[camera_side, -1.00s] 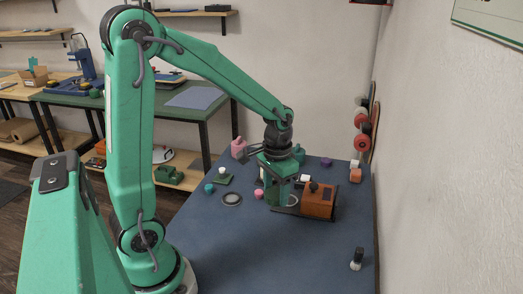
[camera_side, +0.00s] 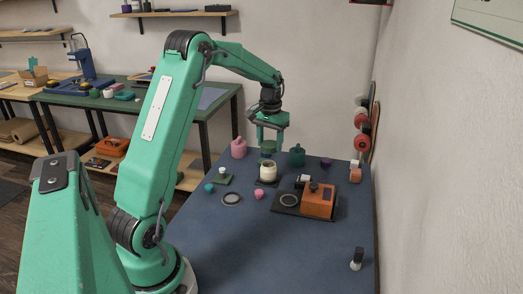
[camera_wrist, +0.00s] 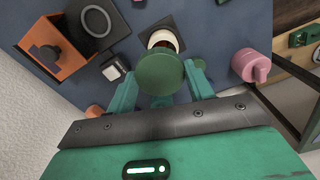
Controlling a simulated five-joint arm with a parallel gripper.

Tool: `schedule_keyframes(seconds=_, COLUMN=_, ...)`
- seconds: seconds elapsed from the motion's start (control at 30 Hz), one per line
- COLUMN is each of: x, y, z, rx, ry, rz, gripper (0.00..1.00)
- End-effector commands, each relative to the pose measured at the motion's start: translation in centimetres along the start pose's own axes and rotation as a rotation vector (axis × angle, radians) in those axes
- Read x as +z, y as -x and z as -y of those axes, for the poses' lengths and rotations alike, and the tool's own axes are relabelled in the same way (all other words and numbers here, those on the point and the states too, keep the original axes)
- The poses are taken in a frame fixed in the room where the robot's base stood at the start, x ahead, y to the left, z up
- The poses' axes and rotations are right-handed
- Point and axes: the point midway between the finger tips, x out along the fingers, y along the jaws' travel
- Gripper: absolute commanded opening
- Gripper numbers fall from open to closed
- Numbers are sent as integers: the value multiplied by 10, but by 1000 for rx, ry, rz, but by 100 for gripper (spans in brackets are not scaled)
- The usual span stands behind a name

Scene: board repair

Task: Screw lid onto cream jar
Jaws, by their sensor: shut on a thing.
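The cream jar (camera_side: 267,172) stands upright on a dark square pad (camera_side: 261,183) on the blue table. Its cream rim (camera_wrist: 161,36) shows beyond the lid in the wrist view. My gripper (camera_side: 269,143) points down above the jar. It is shut on a round green lid (camera_wrist: 160,73), which sits between the two fingers. In the side view the lid (camera_side: 268,148) is level and looks just above the jar's top. I cannot tell whether lid and jar touch.
An orange box (camera_side: 319,201) beside a dark plate with a grey ring (camera_side: 289,200) lies in front right. A pink knob (camera_side: 259,194) is near.

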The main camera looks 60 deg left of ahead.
Motion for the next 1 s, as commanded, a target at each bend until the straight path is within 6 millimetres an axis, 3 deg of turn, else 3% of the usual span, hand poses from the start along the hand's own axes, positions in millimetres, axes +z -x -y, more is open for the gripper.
schedule_keyframes(seconds=0.47, x=-4, y=-4, z=5, rx=0, ry=12, rz=0, gripper=31)
schedule_keyframes(seconds=1.0, x=-4, y=-32, z=5, rx=0, ry=11, rz=1, gripper=31)
